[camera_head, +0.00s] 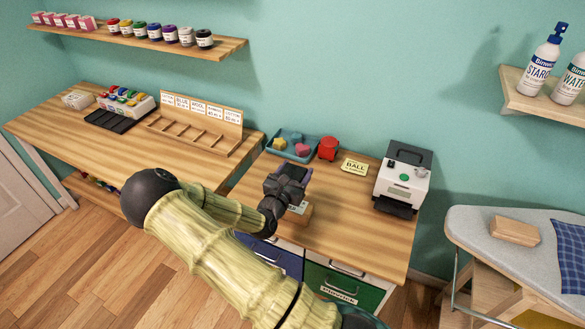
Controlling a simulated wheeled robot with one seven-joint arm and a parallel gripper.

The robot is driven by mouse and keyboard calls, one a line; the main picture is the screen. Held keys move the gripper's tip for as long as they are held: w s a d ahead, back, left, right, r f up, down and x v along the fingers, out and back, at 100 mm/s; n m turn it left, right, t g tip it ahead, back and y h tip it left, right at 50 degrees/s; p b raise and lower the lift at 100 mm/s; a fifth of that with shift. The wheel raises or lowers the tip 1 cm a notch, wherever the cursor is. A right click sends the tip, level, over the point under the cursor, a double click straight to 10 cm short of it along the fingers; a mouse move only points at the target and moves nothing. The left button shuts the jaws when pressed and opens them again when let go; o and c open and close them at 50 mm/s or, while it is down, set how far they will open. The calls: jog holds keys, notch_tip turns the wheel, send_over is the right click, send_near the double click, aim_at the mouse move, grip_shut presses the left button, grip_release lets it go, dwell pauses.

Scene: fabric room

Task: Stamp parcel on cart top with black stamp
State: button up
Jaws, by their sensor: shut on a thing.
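My gripper (290,183) is over the middle of the wooden cart top (345,222), pointing down. It is shut on a dark thing that looks like the black stamp; gripper and stamp blend together, so the stamp's outline is mostly hidden. A small brown parcel (302,214) with a pale patch lies on the cart top just below the gripper, partly covered by my gripper and arm. I cannot tell whether the stamp touches the parcel.
Behind the gripper are a blue tray (276,150) with coloured pieces, a red object (328,148) and a yellow card (354,167). A white machine (402,180) stands right. The cart top's front right is clear. An ironing board (480,222) is farther right.

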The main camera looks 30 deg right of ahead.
aim_at(294, 209)
jog(key=shift+s, duration=0.2)
jog(key=shift+f, duration=0.1)
notch_tip(294, 209, down, 4)
jog(key=b, duration=0.4)
jog(key=shift+d+f, duration=0.15)
jog(key=shift+f, duration=0.05)
jog(key=shift+w+f+b, duration=0.15)
jog(key=shift+f+b, duration=0.5)
jog(key=shift+b, duration=0.2)
jog(key=shift+a+r, duration=0.1)
jog(key=shift+a, duration=0.1)
jog(key=shift+d+f, duration=0.1)
jog(key=shift+f, duration=0.55)
jog(key=shift+s+f, duration=0.2)
jog(key=shift+f, duration=0.1)
dwell(0.5)
